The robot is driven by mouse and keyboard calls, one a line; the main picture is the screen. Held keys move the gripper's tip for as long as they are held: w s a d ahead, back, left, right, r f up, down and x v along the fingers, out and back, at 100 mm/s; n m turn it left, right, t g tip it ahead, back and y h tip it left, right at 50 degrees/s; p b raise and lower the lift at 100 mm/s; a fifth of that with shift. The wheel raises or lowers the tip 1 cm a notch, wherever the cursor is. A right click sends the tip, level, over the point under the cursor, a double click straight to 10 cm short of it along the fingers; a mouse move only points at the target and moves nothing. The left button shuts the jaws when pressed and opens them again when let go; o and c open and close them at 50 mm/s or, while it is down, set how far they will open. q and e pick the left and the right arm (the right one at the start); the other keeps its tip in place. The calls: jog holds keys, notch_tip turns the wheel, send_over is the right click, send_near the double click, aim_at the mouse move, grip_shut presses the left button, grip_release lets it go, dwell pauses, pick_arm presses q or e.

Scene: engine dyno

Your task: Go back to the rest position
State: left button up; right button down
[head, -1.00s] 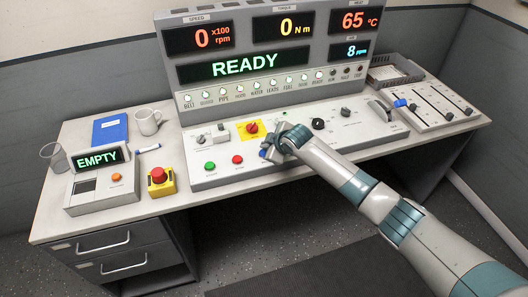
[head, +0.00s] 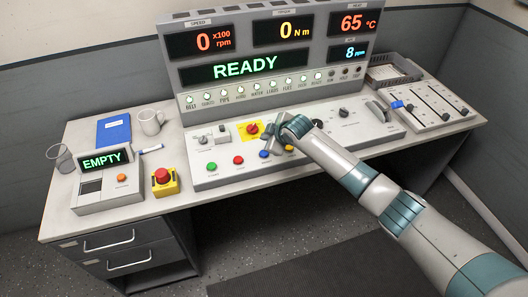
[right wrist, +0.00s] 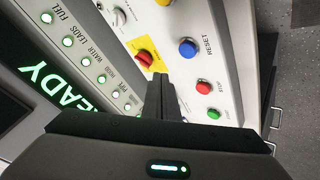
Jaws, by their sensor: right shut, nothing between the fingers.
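My right gripper (head: 272,146) is over the sloped control panel (head: 225,176), near the red knob on its yellow plate (head: 252,129) and the blue button (head: 264,154). In the right wrist view its fingers (right wrist: 160,90) are together with nothing between them. That view shows the red knob (right wrist: 146,58) just left of the fingertips and the blue RESET button (right wrist: 187,48) to their right. The fingers appear above the panel; I cannot tell the exact gap. My left gripper is not in view.
The display board (head: 275,55) reads READY and stands behind the panel. A lever box (head: 432,104) and grey tray (head: 392,72) are at right. An EMPTY readout box (head: 108,190), red emergency button (head: 162,176), mug (head: 151,122), glass (head: 62,158) and blue folder (head: 114,130) are at left.

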dwell(0.5)
jog(key=s+f+m+g, duration=0.15)
jog(key=s+f, duration=0.35)
jog(key=s, duration=0.6)
jog(key=s+f+m+g, duration=0.1)
jog(key=s+f+m, duration=0.25)
jog(key=s, duration=0.75)
jog(key=s+d+m+g+h, duration=0.1)
jog(key=s+d+m, duration=0.2)
jog(key=s+d, duration=0.6)
jog(key=s+d+m+h, duration=0.2)
jog(key=s+d, duration=0.4)
jog(key=s, duration=0.6)
jog(key=s+d+m+g+h, duration=0.1)
jog(key=s+d+m, duration=0.2)
jog(key=s+d, duration=0.6)
jog(key=s+a+f+g+b, duration=0.1)
jog(key=s+f+b, duration=0.15)
jog(key=f, duration=1.45)
jog(key=s+a+f+b, duration=0.1)
jog(key=f+b, duration=0.2)
jog(key=f, duration=1.4)
jog(key=s+d+f+g+b, duration=0.1)
jog(key=s+d+f+b, duration=0.2)
jog(key=s+f, duration=1.4)
notch_tip(320, 180, down, 4)
jog(key=shift+s+f+h+b, duration=0.1)
jog(key=shift+s+h+b, duration=0.2)
jog(key=shift+b, duration=0.45)
